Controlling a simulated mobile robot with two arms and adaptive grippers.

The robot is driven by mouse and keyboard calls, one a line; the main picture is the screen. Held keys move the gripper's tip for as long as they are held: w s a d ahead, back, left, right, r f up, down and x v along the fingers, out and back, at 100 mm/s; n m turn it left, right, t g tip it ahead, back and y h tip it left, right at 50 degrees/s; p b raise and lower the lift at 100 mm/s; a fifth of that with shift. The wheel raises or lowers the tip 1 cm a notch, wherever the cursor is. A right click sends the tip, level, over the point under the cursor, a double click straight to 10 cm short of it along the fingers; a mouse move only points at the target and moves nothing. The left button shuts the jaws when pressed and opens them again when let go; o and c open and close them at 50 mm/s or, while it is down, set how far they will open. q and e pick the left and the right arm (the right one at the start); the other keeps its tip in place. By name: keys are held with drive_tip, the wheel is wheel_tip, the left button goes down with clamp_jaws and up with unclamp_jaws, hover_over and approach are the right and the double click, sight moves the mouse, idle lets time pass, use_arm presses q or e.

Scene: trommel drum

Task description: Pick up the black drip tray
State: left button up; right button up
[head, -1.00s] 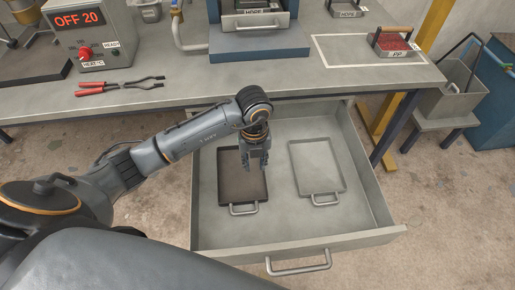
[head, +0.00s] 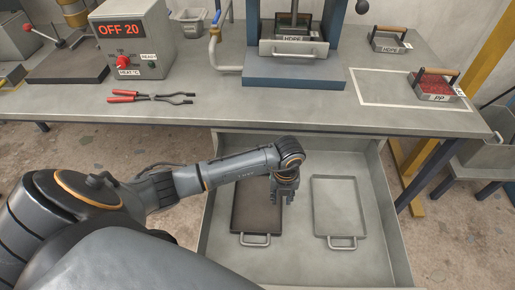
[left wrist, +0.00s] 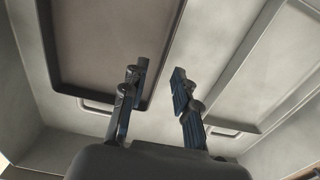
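The black drip tray (head: 255,212) lies flat in the left part of the open drawer (head: 290,268), its loop handle toward the front. In the left wrist view the tray (left wrist: 110,40) fills the upper left. My left gripper (head: 282,199) is over the tray's right edge, pointing down. In the left wrist view its two fingers (left wrist: 158,73) are apart with nothing between them. The left finger overlaps the tray's edge in the picture and the right one is over the gap beside it. I cannot tell the height above the tray. My right gripper is not in view.
A similar grey tray (head: 336,205) lies to the right in the drawer, with bare drawer floor between. The bench (head: 215,112) overhangs the drawer's back. On it are red-handled tongs (head: 150,97), a heat controller (head: 131,40), a press (head: 295,65) and a PP bin (head: 435,88).

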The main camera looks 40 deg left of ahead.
use_arm(q)
drive_tip(key=f, duration=0.3)
drive_tip(key=shift+w+d+f, duration=0.1)
drive_tip(key=shift+d+f, duration=0.1)
drive_tip(key=shift+f, duration=0.4)
clamp_jaws()
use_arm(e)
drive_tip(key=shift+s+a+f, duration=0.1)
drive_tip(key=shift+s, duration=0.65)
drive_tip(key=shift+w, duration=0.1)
